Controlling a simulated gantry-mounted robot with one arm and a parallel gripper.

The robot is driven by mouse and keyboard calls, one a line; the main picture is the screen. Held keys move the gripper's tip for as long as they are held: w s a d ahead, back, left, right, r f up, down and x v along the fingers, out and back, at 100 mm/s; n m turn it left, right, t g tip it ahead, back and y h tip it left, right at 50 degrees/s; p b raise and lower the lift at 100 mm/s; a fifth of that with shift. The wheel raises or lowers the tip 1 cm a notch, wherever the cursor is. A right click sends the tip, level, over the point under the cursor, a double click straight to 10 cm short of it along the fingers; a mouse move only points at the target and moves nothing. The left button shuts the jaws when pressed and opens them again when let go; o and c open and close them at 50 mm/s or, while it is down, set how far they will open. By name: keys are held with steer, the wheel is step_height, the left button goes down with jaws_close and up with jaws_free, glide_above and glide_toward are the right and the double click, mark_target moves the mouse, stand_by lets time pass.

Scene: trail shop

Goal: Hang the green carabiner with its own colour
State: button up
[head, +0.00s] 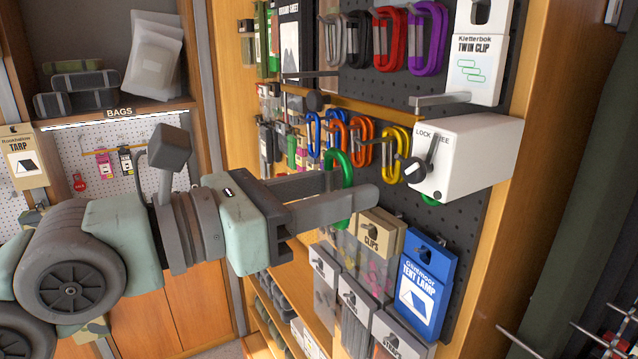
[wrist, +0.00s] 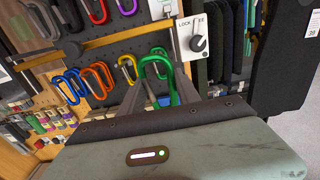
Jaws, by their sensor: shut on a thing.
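My gripper (head: 350,188) is shut on a green carabiner (head: 347,168), which stands upright between the fingers in front of the pegboard. In the wrist view the held carabiner (wrist: 171,76) rises above my gripper (wrist: 159,92). Another green carabiner (head: 430,200) shows only as a small piece below the white lock box; green also shows behind the held one in the wrist view. In the same row hang blue (head: 313,135), orange (head: 360,138) and yellow (head: 392,165) carabiners, left of the box.
The white lock box (head: 480,150) with a dark knob juts out right of the yellow carabiners. Above hang grey, black, red (head: 388,40) and purple (head: 428,40) carabiners. Below hang a blue tent lamp pack (head: 425,285) and clips packs (head: 375,235). Open air lies in front of the board.

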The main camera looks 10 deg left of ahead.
steer(key=p+x, duration=0.1)
steer(key=x, duration=0.4)
steer(key=shift+w+p, duration=0.1)
steer(key=shift+p, duration=0.3)
steer(key=shift+w+d, duration=0.15)
steer(key=shift+d, duration=0.1)
steer(key=shift+w+d, duration=0.25)
stand_by(0.8)
steer(key=x, duration=0.3)
steer(key=shift+w, duration=0.1)
stand_by(0.5)
steer(key=shift+d, duration=0.15)
steer(key=shift+w+d+f, duration=0.2)
steer(key=shift+w+d, duration=0.2)
steer(key=shift+f, duration=0.45)
stand_by(0.6)
